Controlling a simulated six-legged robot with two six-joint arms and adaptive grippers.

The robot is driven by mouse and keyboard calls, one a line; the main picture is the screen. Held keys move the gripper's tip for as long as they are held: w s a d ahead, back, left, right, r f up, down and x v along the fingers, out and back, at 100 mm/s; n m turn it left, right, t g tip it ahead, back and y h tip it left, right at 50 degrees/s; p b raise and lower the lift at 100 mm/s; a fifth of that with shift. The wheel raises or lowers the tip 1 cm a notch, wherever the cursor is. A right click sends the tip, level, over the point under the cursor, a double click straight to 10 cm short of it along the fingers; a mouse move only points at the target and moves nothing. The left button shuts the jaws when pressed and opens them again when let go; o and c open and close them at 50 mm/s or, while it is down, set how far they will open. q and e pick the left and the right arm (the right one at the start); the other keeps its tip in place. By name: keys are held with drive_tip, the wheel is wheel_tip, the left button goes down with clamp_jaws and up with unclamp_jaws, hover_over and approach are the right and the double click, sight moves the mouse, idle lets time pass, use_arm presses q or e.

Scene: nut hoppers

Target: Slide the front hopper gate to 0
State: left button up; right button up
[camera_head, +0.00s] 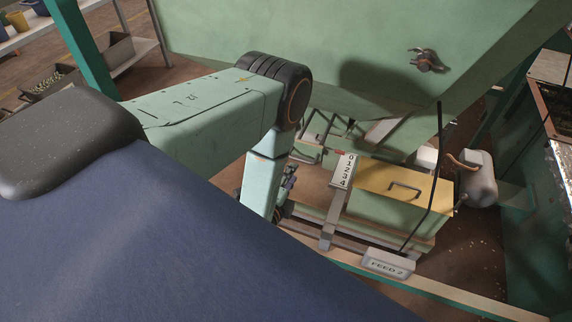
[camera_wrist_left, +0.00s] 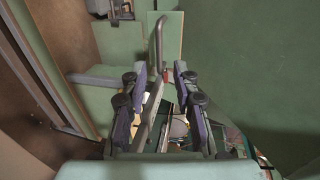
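A white scale plate (camera_head: 345,170) numbered 0 to 4 stands beside the yellow-topped green box in the head view. A small red mark (camera_head: 341,153) shows by its 0 end; I cannot tell which gate it belongs to. The fingers are apart, one on each side of the handle, with gaps visible. In the head view the left gripper (camera_head: 286,188) is mostly hidden behind my forearm. My right gripper is out of view.
A large green hopper (camera_head: 300,50) fills the back. A yellow-lidded box (camera_head: 400,188) with a handle stands right of the scale, with a FEED 2 label (camera_head: 388,263) in front. A thin black rod (camera_head: 436,160) rises there. Shelves with bins (camera_head: 110,50) stand at far left.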

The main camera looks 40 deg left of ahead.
use_arm(q)
drive_tip(key=shift+v, duration=1.55)
drive_tip(key=shift+w, duration=0.1)
drive_tip(key=s+f+n+g, duration=0.1)
drive_tip(key=s+f+n, duration=0.1)
drive_tip(key=s+d+f+n+g, duration=0.1)
drive_tip(key=s+f+n+g, duration=0.1)
drive_tip(key=f, duration=0.1)
drive_tip(key=s+f+n+g+h, duration=0.1)
drive_tip(key=s+f+n+g, duration=0.1)
drive_tip(key=shift+s+d+f+n, duration=0.15)
drive_tip(key=shift+s+n, duration=0.25)
drive_tip(key=s+d+r+n+g+h, duration=0.15)
drive_tip(key=s+n+g, duration=0.3)
drive_tip(key=s, duration=0.45)
drive_tip(key=s+d+n+g+h, duration=0.1)
drive_tip(key=s+d+n+g, duration=0.3)
drive_tip(key=s, duration=0.5)
drive_tip(key=shift+g, duration=0.85)
drive_tip(key=r, duration=0.2)
drive_tip(key=s+r+p, duration=0.1)
drive_tip(key=r, duration=0.1)
drive_tip(key=shift+r, duration=0.2)
